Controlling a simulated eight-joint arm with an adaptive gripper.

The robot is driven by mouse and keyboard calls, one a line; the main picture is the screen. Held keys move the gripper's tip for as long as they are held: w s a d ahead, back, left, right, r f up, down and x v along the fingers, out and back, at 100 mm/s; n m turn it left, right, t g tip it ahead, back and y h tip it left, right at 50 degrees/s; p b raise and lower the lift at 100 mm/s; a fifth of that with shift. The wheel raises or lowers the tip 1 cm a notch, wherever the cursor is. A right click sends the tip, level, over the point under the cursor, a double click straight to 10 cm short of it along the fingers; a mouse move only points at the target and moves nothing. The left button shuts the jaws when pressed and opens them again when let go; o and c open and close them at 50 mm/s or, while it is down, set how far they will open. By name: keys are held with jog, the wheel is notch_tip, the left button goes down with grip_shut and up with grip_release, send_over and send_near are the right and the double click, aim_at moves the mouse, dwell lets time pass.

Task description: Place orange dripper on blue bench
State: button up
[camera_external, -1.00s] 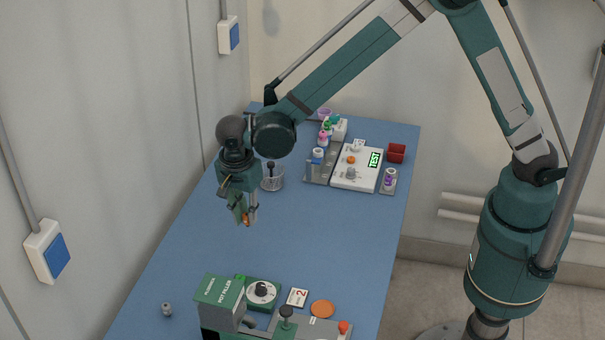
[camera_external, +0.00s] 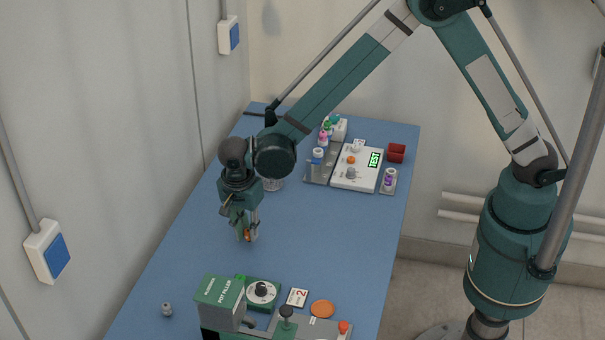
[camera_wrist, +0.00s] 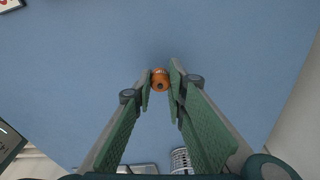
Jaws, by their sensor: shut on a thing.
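My gripper (camera_external: 249,234) is shut on the orange dripper (camera_external: 247,235), low over the open middle of the blue bench (camera_external: 310,235). In the wrist view the dripper (camera_wrist: 160,79) is a small orange piece with a dark centre, between the tips of my green fingers (camera_wrist: 160,88). The blue bench (camera_wrist: 235,50) fills most of that view. I cannot tell for sure whether the dripper touches the bench.
The green pot filler (camera_external: 218,299) stands at the front, with a number card (camera_external: 297,297) and an orange disc (camera_external: 322,309). A white test panel (camera_external: 357,168), red box (camera_external: 396,153) and mesh cup (camera_external: 274,184) are at the back. A small grey piece (camera_external: 167,310) lies front left.

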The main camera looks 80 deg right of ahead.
jog(key=shift+f, duration=0.35)
jog(key=shift+f, duration=0.1)
jog(key=o, duration=0.7)
jog(key=r, duration=0.4)
jog(key=a+r, duration=0.1)
jog(key=r, duration=0.7)
jog(key=shift+w+a+r+p, duration=0.1)
jog(key=shift+a+p, duration=0.1)
jog(key=shift+p, duration=0.2)
dwell(0.3)
